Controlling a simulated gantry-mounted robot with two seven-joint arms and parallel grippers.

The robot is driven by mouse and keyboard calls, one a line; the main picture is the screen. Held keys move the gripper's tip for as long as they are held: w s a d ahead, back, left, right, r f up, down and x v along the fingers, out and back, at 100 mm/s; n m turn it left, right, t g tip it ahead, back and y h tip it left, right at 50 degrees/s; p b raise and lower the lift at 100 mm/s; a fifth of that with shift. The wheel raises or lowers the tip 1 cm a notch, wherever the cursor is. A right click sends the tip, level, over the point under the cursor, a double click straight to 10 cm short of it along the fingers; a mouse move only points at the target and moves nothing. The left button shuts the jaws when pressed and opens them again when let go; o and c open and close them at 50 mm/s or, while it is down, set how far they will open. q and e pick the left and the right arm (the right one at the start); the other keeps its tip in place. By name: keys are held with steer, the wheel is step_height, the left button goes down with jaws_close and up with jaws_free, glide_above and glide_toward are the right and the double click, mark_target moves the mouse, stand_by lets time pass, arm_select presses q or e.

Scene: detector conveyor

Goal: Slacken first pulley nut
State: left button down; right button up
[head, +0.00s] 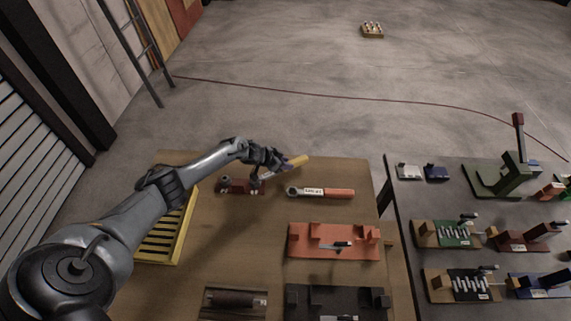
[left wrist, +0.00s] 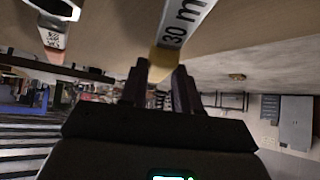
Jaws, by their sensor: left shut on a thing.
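My left gripper (head: 278,165) is shut on a yellow-handled wrench (head: 298,161) above the far part of the wooden table. In the left wrist view the wrench (left wrist: 185,20) shows a pale shaft marked "30 m", the rest cut off, and its yellow part sits at the fingers (left wrist: 160,85). In the head view its shaft runs down-left toward a dark red fixture (head: 232,186) with grey, nut-like parts. Whether the wrench head touches or sits around a nut is too small to tell. My right gripper is not in view.
A red-handled wrench with a white label (head: 338,193) lies right of the fixture. A yellow slatted rack (head: 164,238) is at the left. A red tray (head: 308,252) and a black tray (head: 375,304) are nearer. A second table (head: 400,215) with several fixtures stands right.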

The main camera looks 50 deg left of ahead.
arm_select(q)
steer(key=shift+w+a+r+n+y+p, duration=0.1)
steer(key=shift+a+n+y+p, duration=0.35)
steer(key=shift+a, duration=0.25)
steer(key=shift+w+a+n+y, duration=0.1)
steer(key=shift+a+n+y, duration=0.15)
steer(key=shift+a+n, duration=0.25)
steer(key=shift+a+n+y+p, duration=0.4)
steer(key=shift+a+n, duration=0.05)
steer(key=shift+a, duration=0.1)
steer(key=shift+a+n+y, duration=0.3)
steer(key=shift+a+n, duration=0.1)
steer(key=shift+a, duration=0.05)
steer(key=shift+a+p, duration=0.2)
steer(key=shift+p, duration=0.1)
